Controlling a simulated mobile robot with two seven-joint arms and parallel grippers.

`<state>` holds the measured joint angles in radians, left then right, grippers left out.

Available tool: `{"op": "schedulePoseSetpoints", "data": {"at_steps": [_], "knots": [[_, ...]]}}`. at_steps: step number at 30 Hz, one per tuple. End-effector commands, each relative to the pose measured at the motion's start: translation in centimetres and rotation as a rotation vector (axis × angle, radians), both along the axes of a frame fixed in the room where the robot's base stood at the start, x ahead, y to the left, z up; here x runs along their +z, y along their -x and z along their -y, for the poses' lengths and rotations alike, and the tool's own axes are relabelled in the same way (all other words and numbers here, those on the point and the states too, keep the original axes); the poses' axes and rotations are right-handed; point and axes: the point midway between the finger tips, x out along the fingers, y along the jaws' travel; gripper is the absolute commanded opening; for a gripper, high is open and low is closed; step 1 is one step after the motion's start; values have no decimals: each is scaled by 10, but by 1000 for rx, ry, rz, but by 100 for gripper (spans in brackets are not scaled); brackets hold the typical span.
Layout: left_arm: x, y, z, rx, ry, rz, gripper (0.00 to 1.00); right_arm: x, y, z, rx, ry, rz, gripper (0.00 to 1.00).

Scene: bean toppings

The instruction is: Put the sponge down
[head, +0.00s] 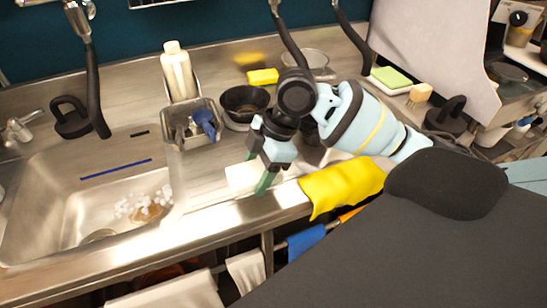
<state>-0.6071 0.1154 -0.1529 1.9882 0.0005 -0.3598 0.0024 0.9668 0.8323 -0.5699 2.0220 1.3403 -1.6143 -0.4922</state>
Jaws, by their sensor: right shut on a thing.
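My right gripper (258,170) reaches in from the right over the steel counter, beside the sink's right side. Its green fingertips point down towards the counter's front. It is shut on a pale, washed-out block (241,178), which looks like the sponge; glare and the fingers hide part of it. I cannot tell whether the block touches the counter (200,212). A yellow sponge (262,76) lies at the back of the counter. My left gripper is not in view.
A sink (50,190) with white foam around a brown item (148,213) is at left. A steel container (190,125) with utensils, a dark bowl (243,104) and a white bottle (178,72) stand behind the gripper. A yellow cloth (343,186) hangs over the front edge.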

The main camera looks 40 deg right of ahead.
Motion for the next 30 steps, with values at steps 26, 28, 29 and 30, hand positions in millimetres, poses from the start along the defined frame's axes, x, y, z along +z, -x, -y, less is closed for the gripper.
{"op": "schedulePoseSetpoints", "data": {"at_steps": [26, 28, 29, 30], "knots": [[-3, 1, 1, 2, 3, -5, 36, -21, -43, 77, 0, -1, -2, 41], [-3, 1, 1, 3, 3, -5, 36, -33, -43, 77, -1, 0, -4, 41], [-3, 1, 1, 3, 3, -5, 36, -37, -43, 77, 0, 1, -2, 41], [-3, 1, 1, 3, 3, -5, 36, -40, -43, 77, 0, 0, 0, 41]]}}
